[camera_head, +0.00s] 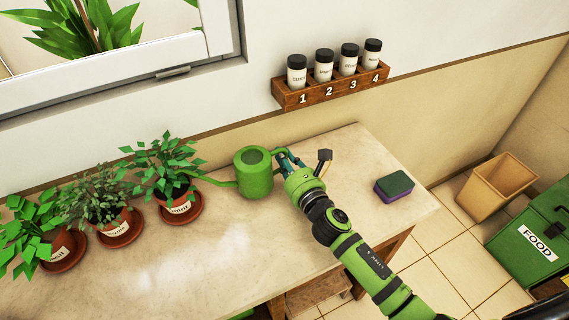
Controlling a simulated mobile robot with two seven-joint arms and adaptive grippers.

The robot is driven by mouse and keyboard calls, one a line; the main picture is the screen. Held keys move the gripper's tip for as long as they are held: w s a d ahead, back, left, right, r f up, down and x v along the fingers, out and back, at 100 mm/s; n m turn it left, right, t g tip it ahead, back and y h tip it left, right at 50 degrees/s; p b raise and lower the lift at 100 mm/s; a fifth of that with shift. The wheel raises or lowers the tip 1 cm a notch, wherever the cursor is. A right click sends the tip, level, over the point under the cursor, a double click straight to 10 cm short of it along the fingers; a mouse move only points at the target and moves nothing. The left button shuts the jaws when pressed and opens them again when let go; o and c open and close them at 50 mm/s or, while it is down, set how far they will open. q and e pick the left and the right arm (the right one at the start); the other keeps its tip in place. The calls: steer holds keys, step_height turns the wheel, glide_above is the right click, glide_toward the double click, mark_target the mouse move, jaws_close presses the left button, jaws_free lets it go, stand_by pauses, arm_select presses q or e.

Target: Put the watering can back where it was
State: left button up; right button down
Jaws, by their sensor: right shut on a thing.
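A green watering can (254,178) is over the back middle of the pale counter (240,245), with its spout pointing left toward the nearest potted plant. I cannot tell whether its base touches the counter. My right gripper (284,160) is at the can's right side, shut on its handle. The handle is partly hidden by the fingers. My left gripper is not in view.
Three potted herbs (178,204) on saucers stand at the left. A sponge (394,186) lies at the counter's right end. A wooden rack (330,88) with several jars hangs on the wall. A bin (492,188) and a green FOOD box (535,240) stand on the floor at right.

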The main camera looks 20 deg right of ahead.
steer(key=shift+w+f, duration=0.1)
steer(key=shift+f, duration=0.6)
steer(key=shift+f, duration=0.15)
steer(key=c, duration=1.2)
jaws_free()
steer(key=shift+f, duration=0.15)
